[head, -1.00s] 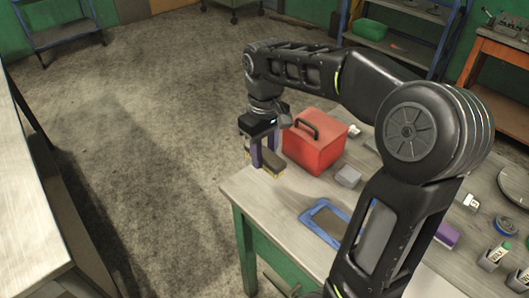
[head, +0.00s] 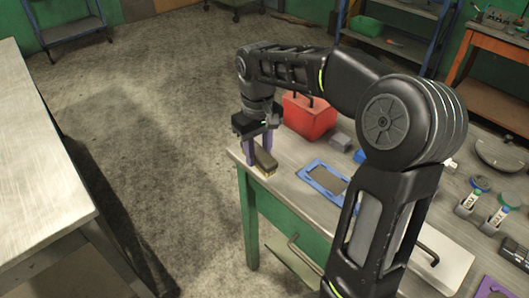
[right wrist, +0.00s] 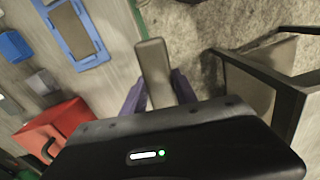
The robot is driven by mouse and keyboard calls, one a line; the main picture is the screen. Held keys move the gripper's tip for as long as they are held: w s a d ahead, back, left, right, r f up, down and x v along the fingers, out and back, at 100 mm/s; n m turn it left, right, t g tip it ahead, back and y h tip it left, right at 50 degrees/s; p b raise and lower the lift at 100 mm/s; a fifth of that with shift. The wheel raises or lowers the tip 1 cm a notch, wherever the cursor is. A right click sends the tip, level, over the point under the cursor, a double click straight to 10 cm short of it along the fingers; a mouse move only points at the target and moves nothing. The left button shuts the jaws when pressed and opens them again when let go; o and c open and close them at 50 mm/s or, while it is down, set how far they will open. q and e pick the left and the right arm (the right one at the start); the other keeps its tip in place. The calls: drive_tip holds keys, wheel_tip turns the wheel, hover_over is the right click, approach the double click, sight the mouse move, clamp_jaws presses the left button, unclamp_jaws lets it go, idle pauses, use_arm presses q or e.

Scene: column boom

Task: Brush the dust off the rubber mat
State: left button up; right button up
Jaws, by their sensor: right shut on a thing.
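My right gripper (head: 262,152) has purple fingers and points down over the workbench's left edge. It is shut on a brush (head: 266,161) with a grey-brown back and yellowish bristles at its lower end. I cannot tell whether the bristles touch the bench. In the right wrist view the brush (right wrist: 153,70) sticks out between the fingers (right wrist: 158,92). A blue-rimmed rectangle with a grey-brown middle (head: 326,178) lies flat to the right of the brush, apart from it; it also shows in the right wrist view (right wrist: 75,35). I cannot tell whether it is the rubber mat. My left gripper is out of view.
A red toolbox (head: 309,118) and a small grey block (head: 341,143) stand behind the blue-rimmed piece. Labelled bottles (head: 468,201) and a purple-edged piece (head: 493,288) are at the right. A metal-topped table (head: 35,150) stands at the left, with open floor between.

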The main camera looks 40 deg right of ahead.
drive_tip(key=w+a+f, duration=0.2)
drive_tip(key=a+f, duration=0.5)
drive_tip(key=f, duration=0.4)
drive_tip(key=w+a+f, duration=0.2)
drive_tip(key=a+f, duration=0.6)
drive_tip(key=f, duration=0.4)
drive_tip(key=shift+a+f, duration=0.25)
drive_tip(key=shift+a, duration=0.05)
drive_tip(key=shift+s, duration=0.1)
